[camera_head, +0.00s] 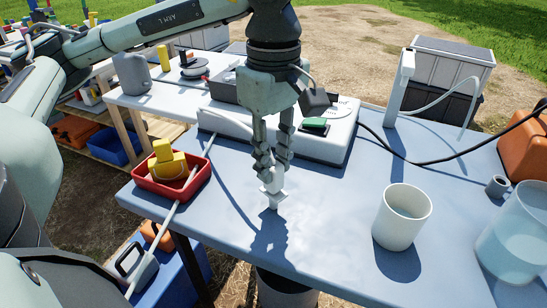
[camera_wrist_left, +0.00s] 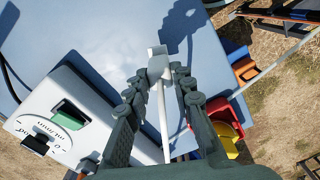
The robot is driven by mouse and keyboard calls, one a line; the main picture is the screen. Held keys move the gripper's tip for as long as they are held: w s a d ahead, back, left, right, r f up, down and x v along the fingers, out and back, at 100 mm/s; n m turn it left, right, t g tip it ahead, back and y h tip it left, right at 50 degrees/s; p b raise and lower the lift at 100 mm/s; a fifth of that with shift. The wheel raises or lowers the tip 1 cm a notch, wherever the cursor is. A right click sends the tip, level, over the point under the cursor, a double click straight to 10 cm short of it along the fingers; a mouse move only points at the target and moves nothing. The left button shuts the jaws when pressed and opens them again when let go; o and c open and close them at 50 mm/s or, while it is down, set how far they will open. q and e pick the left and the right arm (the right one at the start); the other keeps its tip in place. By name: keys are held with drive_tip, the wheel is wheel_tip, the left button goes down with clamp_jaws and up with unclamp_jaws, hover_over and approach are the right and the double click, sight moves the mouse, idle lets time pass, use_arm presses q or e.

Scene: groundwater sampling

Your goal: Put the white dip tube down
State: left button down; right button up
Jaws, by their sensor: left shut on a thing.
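The white dip tube (camera_wrist_left: 162,115) is held by my left gripper (camera_wrist_left: 158,82). In the head view my left gripper (camera_head: 270,170) points down over the blue table (camera_head: 325,215), and the white end (camera_head: 272,193) shows below the fingers. The gripper's shadow falls on the table nearer the front edge; the exact gap to the surface is hard to tell. My right gripper is not in view.
A red tray (camera_head: 154,187) with a yellow object (camera_head: 167,160) sits left. A white instrument (camera_head: 326,147) with a green part is behind the gripper. A white cup (camera_head: 401,217) and a clear beaker (camera_head: 515,232) stand right. The table between gripper and cup is clear.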

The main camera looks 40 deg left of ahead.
use_arm(q)
drive_tip(key=c, duration=1.3)
unclamp_jaws()
drive_tip(key=shift+r, duration=0.15)
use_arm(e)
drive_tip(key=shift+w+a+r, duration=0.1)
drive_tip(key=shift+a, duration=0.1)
use_arm(q)
drive_tip(key=shift+r+p, duration=0.15)
drive_tip(key=shift+p, duration=0.2)
drive_tip(key=shift+r+p, duration=0.7)
drive_tip(key=shift+p, duration=0.1)
wheel_tip(320, 180, up, 11)
drive_tip(key=p, duration=0.1)
drive_tip(key=shift+r, duration=0.15)
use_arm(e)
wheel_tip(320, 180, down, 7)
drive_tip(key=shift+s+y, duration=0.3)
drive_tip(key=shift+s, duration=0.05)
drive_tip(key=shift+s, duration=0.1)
